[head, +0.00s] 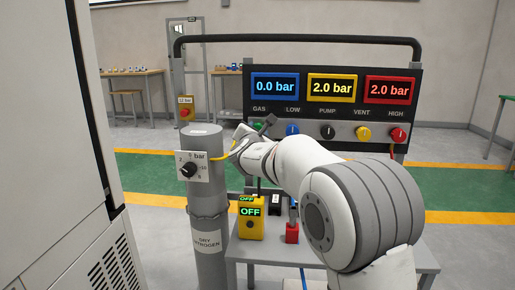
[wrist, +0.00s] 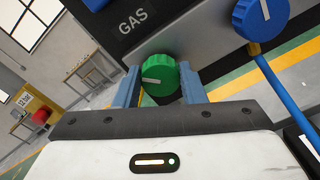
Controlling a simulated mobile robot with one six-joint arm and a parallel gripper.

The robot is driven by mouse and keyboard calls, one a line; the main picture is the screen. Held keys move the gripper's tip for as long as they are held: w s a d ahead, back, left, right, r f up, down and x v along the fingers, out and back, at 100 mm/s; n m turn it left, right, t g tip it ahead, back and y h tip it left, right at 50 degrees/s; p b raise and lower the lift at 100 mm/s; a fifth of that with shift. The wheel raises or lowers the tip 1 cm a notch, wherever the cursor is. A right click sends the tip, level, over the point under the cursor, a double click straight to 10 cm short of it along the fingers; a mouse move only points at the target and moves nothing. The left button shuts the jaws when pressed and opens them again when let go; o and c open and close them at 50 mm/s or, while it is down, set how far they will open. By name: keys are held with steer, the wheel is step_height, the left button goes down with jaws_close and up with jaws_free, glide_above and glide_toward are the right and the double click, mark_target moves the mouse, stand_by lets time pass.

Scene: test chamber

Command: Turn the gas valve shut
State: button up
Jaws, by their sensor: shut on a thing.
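The gas valve is a green knob with a white pointer line (wrist: 161,76), under the "GAS" label on the grey panel edge. My gripper (wrist: 160,84) has its two blue-grey fingers on either side of the green knob and is shut on it. In the head view my arm reaches to the panel's left end, and only a sliver of the green knob shows behind my gripper (head: 258,132). The blue display (head: 275,87) above the gas and low labels reads 0.0 bar.
Blue (head: 292,130), black (head: 328,131), yellow (head: 363,133) and red (head: 398,135) knobs line the panel to the right. A blue hose (wrist: 278,88) hangs below the blue knob. A grey nitrogen cylinder (head: 208,220) and a yellow box reading OFF (head: 251,224) stand below.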

steer(key=m+b, duration=0.8)
steer(key=shift+d+f+m+b, duration=0.1)
steer(key=shift+f+m+b, duration=0.1)
steer(key=shift+m+b, duration=0.2)
stand_by(0.4)
steer(key=o, duration=1)
steer(key=shift+s, duration=0.1)
steer(key=s, duration=0.7)
steer(key=shift+s, duration=0.3)
